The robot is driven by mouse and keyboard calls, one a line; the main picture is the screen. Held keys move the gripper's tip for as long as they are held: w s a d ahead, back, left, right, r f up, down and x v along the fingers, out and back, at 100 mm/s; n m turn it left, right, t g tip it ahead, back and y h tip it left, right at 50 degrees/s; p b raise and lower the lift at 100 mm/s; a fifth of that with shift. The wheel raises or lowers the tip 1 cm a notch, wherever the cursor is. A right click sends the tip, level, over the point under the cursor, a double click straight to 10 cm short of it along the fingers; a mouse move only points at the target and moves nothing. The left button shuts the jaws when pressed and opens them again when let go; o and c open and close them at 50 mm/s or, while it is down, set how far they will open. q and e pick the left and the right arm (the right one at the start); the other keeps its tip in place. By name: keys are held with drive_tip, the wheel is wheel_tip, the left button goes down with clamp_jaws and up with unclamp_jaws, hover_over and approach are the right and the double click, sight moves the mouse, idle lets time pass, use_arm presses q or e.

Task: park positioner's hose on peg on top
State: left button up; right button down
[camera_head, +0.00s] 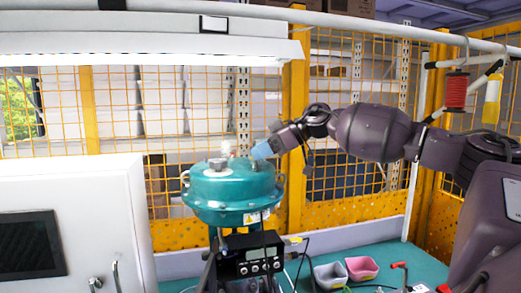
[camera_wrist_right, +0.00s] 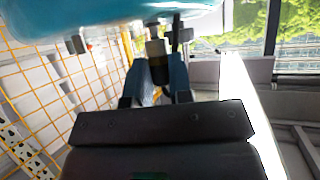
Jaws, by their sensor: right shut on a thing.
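The teal domed actuator (camera_head: 232,192) stands in the middle of the head view. A small pale upright piece (camera_head: 226,149) rises on top of it; I cannot tell for sure that it is the peg. The black positioner (camera_head: 252,262) with round buttons is mounted below the dome. My right gripper (camera_head: 262,150) has blue fingers and hovers at the dome's upper right. The rest of the hose's run is unclear. My left gripper is out of view.
A white cabinet (camera_head: 70,215) with a dark screen stands at left. Small grey (camera_head: 330,275) and pink (camera_head: 362,268) bins sit on the teal bench (camera_head: 398,252) at right. Yellow mesh fencing (camera_head: 340,185) stands behind. Dark cables hang beside the positioner.

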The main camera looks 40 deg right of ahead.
drive_tip(key=shift+f, duration=0.5)
idle(0.6)
drive_tip(key=c, duration=0.9)
unclamp_jaws()
drive_tip(key=shift+c, duration=0.2)
drive_tip(key=b+v, duration=0.4)
drive_tip(key=v, duration=0.6)
drive_tip(key=shift+s+d+r+b, duration=0.15)
drive_tip(key=shift+s+d+b, duration=0.1)
drive_tip(key=shift+b, duration=0.1)
